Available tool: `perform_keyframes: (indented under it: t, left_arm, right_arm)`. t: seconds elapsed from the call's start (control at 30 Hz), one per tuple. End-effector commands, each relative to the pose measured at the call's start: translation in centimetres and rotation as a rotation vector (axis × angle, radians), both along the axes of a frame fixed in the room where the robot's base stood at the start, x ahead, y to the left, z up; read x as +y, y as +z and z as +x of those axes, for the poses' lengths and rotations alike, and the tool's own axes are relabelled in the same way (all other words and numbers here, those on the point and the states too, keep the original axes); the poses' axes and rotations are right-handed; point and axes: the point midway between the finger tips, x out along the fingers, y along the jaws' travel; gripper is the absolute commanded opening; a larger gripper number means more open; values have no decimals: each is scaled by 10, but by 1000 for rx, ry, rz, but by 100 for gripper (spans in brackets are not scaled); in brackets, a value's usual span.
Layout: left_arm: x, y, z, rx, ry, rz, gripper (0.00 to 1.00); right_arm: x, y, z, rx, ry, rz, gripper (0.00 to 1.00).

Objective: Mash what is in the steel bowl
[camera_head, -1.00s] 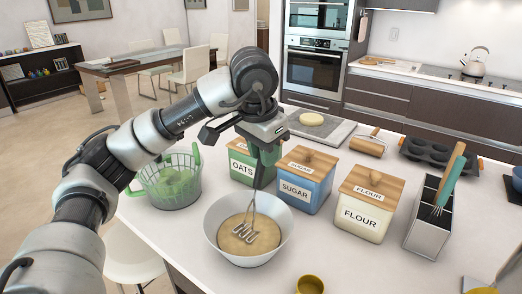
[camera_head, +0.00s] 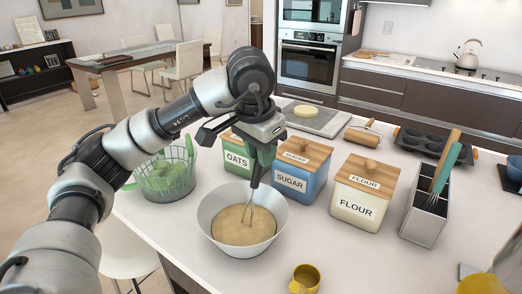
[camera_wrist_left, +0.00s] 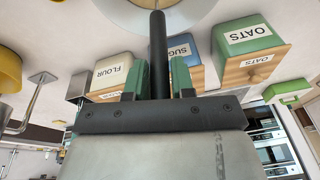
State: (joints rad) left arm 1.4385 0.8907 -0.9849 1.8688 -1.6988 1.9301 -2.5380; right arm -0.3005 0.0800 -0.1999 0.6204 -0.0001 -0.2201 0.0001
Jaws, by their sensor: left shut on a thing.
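The steel bowl (camera_head: 217,230) is a pale, wide bowl near the counter's front edge. It holds a smooth beige mass (camera_head: 235,227). My left gripper (camera_head: 259,168) is above the bowl's back right side, shut on the dark handle of a masher (camera_head: 249,207). The masher's wires reach down into the beige mass, and their lower end is hidden in it. In the left wrist view the black handle (camera_wrist_left: 158,60) stands between the green fingers, and part of the bowl's rim shows at the top. My right gripper is not in view.
Behind the bowl stand the oats (camera_head: 236,157), sugar (camera_head: 292,186) and flour (camera_head: 355,208) boxes. A green basket (camera_head: 166,181) is left of the bowl. A yellow cup (camera_head: 306,278) is at the front. A utensil holder (camera_head: 424,222) stands right. Some counter is bare between cup and holder.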

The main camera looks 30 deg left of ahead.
Motion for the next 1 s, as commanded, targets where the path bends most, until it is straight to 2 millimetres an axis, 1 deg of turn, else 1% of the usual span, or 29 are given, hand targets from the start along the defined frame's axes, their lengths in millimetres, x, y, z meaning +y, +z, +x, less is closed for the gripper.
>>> perform_keyframes:
  t: [0.8,0.9,1.0]
  left_arm:
    - [-9,81,13,-2,-1,0,0]
    - [-10,90,14,-1,-1,0,0]
    - [-10,92,15,-1,-1,0,0]
  right_arm:
    - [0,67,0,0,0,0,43]
    - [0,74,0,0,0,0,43]
    - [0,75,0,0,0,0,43]
